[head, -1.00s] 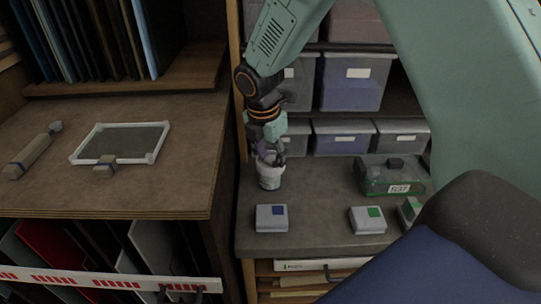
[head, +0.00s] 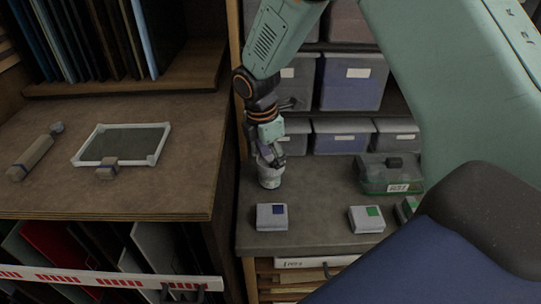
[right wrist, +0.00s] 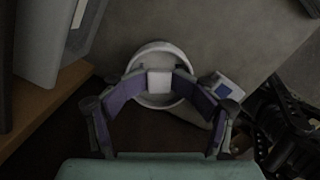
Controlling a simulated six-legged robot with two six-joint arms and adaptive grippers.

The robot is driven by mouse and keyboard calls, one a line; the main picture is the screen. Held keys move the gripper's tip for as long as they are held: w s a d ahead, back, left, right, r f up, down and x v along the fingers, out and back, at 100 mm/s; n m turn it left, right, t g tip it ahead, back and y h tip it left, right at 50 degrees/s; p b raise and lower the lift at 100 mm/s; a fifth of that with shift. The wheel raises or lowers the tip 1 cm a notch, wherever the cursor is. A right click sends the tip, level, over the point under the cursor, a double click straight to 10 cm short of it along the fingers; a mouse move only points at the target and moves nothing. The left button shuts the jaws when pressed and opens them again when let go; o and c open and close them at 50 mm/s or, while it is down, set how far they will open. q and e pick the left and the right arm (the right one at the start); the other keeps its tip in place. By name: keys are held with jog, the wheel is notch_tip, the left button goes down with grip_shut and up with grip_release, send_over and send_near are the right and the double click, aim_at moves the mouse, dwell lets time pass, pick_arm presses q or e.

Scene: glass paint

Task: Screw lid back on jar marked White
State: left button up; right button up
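A small white jar (head: 269,180) stands upright near the left end of the grey worktop; it also shows from above in the right wrist view (right wrist: 129,72) as a round white rim. My right gripper (head: 270,160) points down right over the jar's top and hides much of it in the head view. In the right wrist view, the purple pads of my right gripper (right wrist: 160,84) close from both sides on a white block-like grip on the lid (right wrist: 159,83), centred over the jar. Whether the lid is seated or tilted cannot be told. No readable jar marking shows. My left gripper is not in view.
A grey box with a blue square (head: 271,217) and one with a green square (head: 367,219) stand in front. A green case (head: 390,174) is behind right. A framed glass panel (head: 123,144) lies on the left wooden bench. Bins (head: 353,80) stand behind.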

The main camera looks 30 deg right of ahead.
jog(key=shift+o, duration=1.2)
jog(key=shift+f, duration=0.15)
jog(key=shift+r, duration=0.2)
jog(key=o, duration=0.5)
jog(key=shift+w, duration=0.15)
jog(key=shift+c, duration=0.2)
jog(key=shift+r, duration=0.2)
